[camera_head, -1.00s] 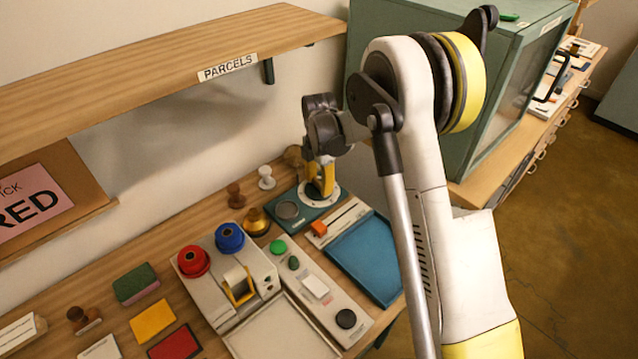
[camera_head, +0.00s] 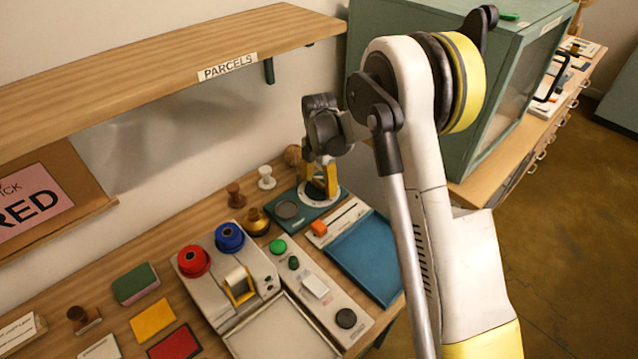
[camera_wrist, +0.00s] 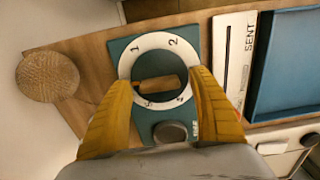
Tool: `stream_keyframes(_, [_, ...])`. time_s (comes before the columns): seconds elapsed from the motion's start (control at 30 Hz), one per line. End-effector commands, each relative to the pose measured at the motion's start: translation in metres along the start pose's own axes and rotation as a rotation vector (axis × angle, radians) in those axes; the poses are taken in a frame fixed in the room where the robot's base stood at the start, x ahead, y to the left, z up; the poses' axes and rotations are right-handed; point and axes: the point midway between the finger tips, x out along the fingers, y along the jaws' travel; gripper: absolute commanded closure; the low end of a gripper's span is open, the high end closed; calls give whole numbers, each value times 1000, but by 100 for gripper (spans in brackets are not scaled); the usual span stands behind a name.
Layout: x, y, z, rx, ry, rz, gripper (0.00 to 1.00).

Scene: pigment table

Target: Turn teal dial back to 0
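The teal dial plate (camera_wrist: 118,48) shows in the wrist view, with a white number ring (camera_wrist: 155,40) and a wooden bar knob (camera_wrist: 158,84) lying roughly left-right. The 1 and 2 are readable on the far side; the ring's left and right sides are partly hidden by my fingers, so I cannot tell which number the knob points at. My gripper (camera_wrist: 160,80) is open, with one yellow finger on each side of the knob and gaps between. In the head view my gripper (camera_head: 322,183) is over the dial's white ring (camera_head: 312,197), partly hiding it.
A round grey pad (camera_head: 287,210) sits beside the dial. A slider panel (camera_head: 338,222) and blue tray (camera_head: 368,260) stand to the right. A wooden stamp (camera_head: 236,196), a white stamp (camera_head: 266,178) and a brass pot (camera_head: 257,222) are near on the left. The green cabinet (camera_head: 500,100) stands at right.

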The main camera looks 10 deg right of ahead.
Motion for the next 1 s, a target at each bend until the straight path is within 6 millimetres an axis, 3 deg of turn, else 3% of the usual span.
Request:
stream_keyframes(0.27, [-5,0,0,1,0,1,30])
stream_keyframes(0.7, [-70,0,0,0,0,0,30])
stream_keyframes(1.0, [-76,0,0,0,0,0,30])
